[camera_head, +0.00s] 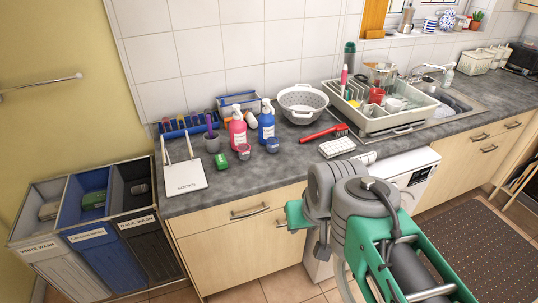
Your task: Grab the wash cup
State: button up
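I cannot tell for sure which thing is the wash cup. A red cup (376,95) sits in the cream dish rack (372,127) beside the sink, among other dishes. A small grey cup (211,143) stands on the counter at the left, with a brush-like handle in it. Two small lidded pots, one red-topped (243,152) and one blue (272,145), stand near the pump bottles. My arm reaches in from the lower right, in front of the counter. I see no fingertips of my gripper; its end is hidden or out of view.
A red and a blue pump bottle (266,121), a white colander (302,104), a red brush (324,133) and a white cloth (337,147) are on the grey counter (280,180). The sink (452,104) is at the right. Laundry bins (95,222) stand at the left.

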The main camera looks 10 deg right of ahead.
aim_at(272, 146)
jog(key=u, duration=0.45)
jog(key=i, duration=1.2)
jog(key=u, duration=0.05)
